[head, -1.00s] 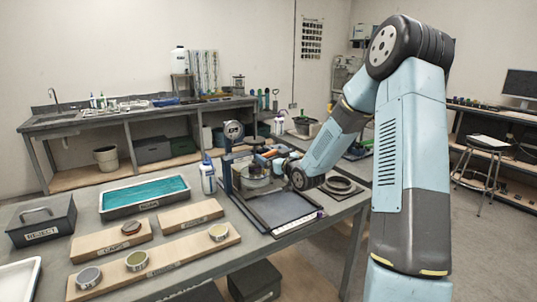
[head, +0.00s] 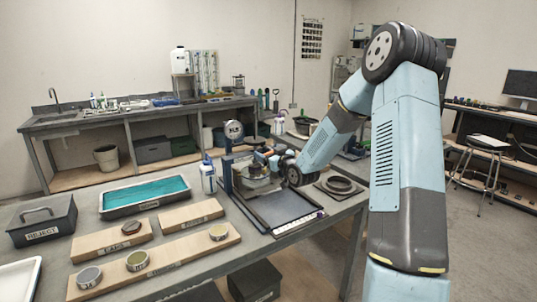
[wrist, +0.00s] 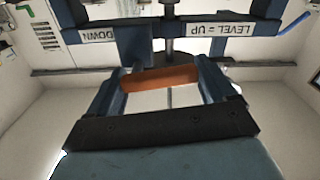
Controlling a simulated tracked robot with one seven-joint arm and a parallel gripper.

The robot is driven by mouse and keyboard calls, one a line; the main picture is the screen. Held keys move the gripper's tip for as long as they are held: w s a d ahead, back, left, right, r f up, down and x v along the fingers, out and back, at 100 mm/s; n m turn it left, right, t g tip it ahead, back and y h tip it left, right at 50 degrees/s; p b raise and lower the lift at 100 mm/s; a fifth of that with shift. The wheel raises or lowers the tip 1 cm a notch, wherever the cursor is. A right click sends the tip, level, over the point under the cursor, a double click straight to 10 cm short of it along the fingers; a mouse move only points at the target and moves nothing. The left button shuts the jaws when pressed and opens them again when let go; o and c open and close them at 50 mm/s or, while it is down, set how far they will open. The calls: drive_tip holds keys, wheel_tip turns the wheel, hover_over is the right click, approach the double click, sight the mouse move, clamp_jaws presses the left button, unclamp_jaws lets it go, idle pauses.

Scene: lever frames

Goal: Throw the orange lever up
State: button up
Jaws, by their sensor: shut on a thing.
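The orange lever (wrist: 160,78) lies crosswise between the two fingers of my gripper (wrist: 161,82) in the wrist view. My gripper is shut on it. Behind it stands a dark blue frame with a crossbar (wrist: 175,30), labelled "DOWN" on the left and "LEVEL = UP", upside down, on the right. In the head view my gripper (head: 272,158) is at the bench fixture, beside its blue post (head: 227,172) with a round dial (head: 234,131) on top. The lever is mostly hidden by my gripper there.
A dark flat tray (head: 280,208) lies in front of the fixture. A ring on a square plate (head: 340,185) is at right, close to my wrist. A white bottle (head: 208,176) stands left of the post. Wooden blocks with discs (head: 155,262) and a teal-filled tray (head: 145,197) are farther left.

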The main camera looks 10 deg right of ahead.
drive_tip(key=shift+c, duration=0.7)
drive_tip(key=shift+r+m, duration=0.2)
drive_tip(key=shift+m, duration=0.7)
drive_tip(key=o, duration=0.9)
drive_tip(key=v, duration=1.3)
drive_tip(key=shift+s+d, duration=0.2)
drive_tip(key=shift+s, duration=0.15)
drive_tip(key=shift+a, duration=0.1)
